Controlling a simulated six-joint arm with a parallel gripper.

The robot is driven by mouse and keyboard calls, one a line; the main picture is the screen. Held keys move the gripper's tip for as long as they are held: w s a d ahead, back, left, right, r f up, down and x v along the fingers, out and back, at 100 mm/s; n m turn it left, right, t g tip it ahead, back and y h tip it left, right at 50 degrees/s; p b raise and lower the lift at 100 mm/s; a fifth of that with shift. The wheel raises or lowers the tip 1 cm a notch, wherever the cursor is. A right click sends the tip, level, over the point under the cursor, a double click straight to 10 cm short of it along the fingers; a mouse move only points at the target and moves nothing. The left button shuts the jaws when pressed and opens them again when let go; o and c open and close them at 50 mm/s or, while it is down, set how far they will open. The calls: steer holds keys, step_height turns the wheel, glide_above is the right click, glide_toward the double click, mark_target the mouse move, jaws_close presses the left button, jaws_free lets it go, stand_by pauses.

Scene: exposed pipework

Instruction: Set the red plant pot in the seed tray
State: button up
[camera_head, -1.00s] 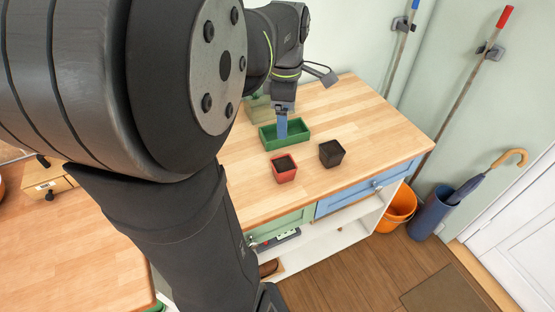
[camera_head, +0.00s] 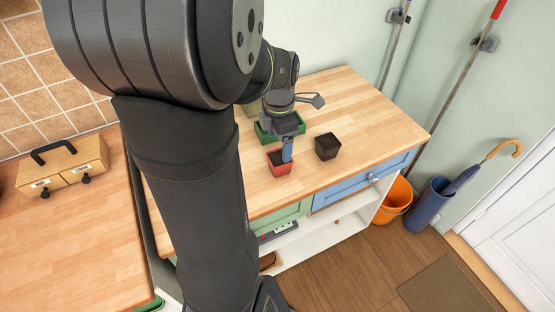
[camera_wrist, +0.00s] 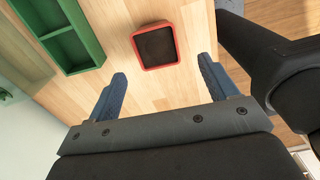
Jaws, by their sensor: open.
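The red plant pot (camera_head: 279,166), filled with dark soil, stands upright on the wooden counter; it also shows in the wrist view (camera_wrist: 176,62). The green seed tray (camera_head: 264,133) lies behind it, partly hidden by my arm; in the wrist view the tray (camera_wrist: 73,51) is at the upper left with a divider, and its visible compartments look empty. My gripper (camera_head: 287,151) is above the red pot in the head view, with blue fingers. In the wrist view the gripper (camera_wrist: 163,84) has its fingers spread wide with nothing between them, and the pot lies beyond the fingertips.
A black plant pot (camera_head: 327,146) stands on the counter right of the red pot. A pale green container (camera_head: 252,108) is behind the tray. A wooden drawer box (camera_head: 62,166) sits on the left counter. The right part of the counter is clear.

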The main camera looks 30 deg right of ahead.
mark_target(280, 159)
steer(key=shift+w+d+f, duration=0.1)
steer(key=shift+f, duration=1.55)
steer(key=shift+w+d+f, duration=0.1)
steer(key=shift+f, duration=1.55)
steer(key=c, duration=1.1)
steer(key=shift+r, duration=0.1)
